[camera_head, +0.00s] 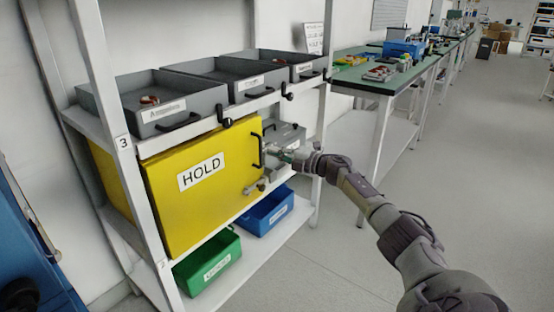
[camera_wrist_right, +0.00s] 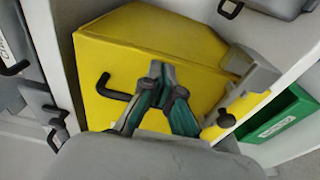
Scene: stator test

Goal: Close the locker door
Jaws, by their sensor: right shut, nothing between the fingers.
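The yellow locker stands on the middle shelf of a white rack. Its door (camera_head: 220,170) carries a white HOLD label and has a black handle (camera_head: 258,150) near its right edge. The door looks flush or almost flush with the locker body; I cannot tell whether a small gap remains. In the right wrist view the yellow door (camera_wrist_right: 125,75) and its black handle (camera_wrist_right: 112,88) lie beyond the fingers. My right gripper (camera_head: 279,155) is just right of the handle, at the door's right edge. Its fingertips (camera_wrist_right: 160,70) are together and empty; contact with the door is unclear. My left gripper is not in view.
Grey bins (camera_head: 160,105) sit on the shelf above. A green bin (camera_head: 208,262) and a blue bin (camera_head: 266,212) sit below. A grey bin (camera_head: 287,135) is right of the locker. The floor (camera_head: 450,190) to the right is open.

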